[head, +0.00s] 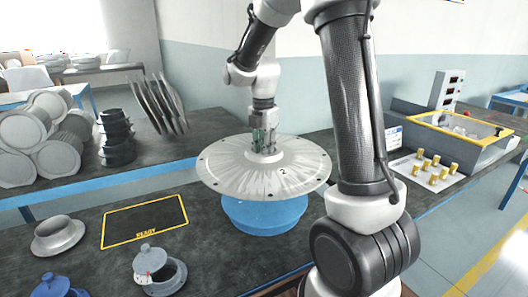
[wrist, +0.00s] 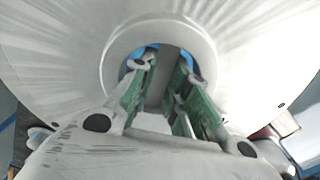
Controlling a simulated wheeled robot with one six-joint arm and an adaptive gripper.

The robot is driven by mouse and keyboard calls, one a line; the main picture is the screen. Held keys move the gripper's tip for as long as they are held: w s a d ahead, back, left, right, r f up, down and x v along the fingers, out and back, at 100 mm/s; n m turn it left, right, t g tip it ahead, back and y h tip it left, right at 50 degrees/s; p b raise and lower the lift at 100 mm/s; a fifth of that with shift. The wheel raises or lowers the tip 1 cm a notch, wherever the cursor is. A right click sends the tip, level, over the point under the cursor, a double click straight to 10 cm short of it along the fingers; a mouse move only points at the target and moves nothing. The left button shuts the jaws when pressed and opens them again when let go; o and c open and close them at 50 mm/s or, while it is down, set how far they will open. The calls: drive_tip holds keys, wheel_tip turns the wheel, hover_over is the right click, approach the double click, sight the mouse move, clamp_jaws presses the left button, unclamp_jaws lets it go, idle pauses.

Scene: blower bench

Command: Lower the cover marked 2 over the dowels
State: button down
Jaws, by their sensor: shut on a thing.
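The cover marked 2 (head: 225,175) is a wide, round, grey metal disc with small holes near its rim and a raised hub in the middle. It looks about level over the round blue housing (head: 265,218); whether it touches the housing I cannot tell. My gripper (head: 264,148) points down at the middle of the cover and is shut on its hub. In the wrist view, the green-padded fingers (wrist: 160,80) reach into the cover's central ring (wrist: 113,55), with blue showing through the opening. The dowels are hidden.
A yellow-outlined mat marked READY (head: 145,222) lies left of the housing. Grey flanged parts (head: 58,235) and a blue one (head: 58,287) stand near it. Tilted discs (head: 160,103) and black stacks (head: 116,137) are behind. Brass pieces (head: 433,170) and a yellow-rimmed bin (head: 460,128) stand right.

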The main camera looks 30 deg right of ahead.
drive_tip(key=shift+r, duration=2.2)
